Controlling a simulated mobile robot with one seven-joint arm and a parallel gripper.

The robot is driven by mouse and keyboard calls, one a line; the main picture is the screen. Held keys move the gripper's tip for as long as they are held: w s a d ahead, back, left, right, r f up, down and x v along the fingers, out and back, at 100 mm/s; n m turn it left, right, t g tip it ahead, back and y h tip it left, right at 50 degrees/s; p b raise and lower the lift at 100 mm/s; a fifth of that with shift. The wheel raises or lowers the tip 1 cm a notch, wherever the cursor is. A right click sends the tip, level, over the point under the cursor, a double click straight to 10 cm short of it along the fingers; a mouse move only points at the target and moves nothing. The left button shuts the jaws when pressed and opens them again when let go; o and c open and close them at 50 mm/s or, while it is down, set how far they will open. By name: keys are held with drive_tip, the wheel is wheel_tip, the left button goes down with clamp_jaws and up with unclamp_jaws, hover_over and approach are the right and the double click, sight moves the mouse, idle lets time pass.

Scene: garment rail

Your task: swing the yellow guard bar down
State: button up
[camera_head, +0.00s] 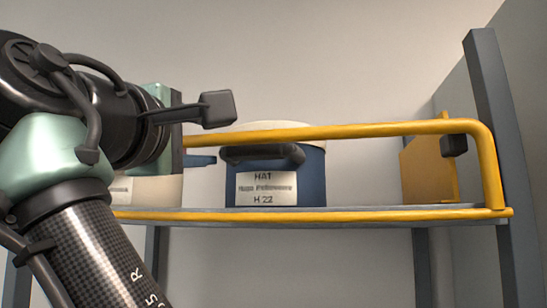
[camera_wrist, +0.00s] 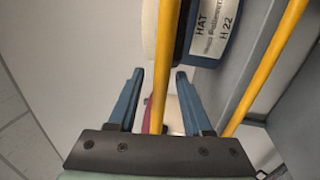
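The yellow guard bar (camera_head: 350,132) runs level above the shelf's front edge in the head view, bending down at its right end to the shelf. In the wrist view the guard bar (camera_wrist: 165,65) passes between the two blue fingers of my gripper (camera_wrist: 160,73). The fingers stand apart, with a gap visible on each side of the bar. In the head view my gripper (camera_head: 200,161) is at the left part of the bar; its arm hides the bar's left end.
A blue hat box (camera_head: 310,178) with a white label stands on the shelf (camera_head: 370,209) behind the bar. A pale container (camera_head: 150,190) is partly hidden by my arm. A yellow plate (camera_head: 425,172) stands at the right, near a grey post (camera_head: 490,85).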

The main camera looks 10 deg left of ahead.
drive_tip(key=shift+w, duration=0.1)
clamp_jaws()
idle(1.1)
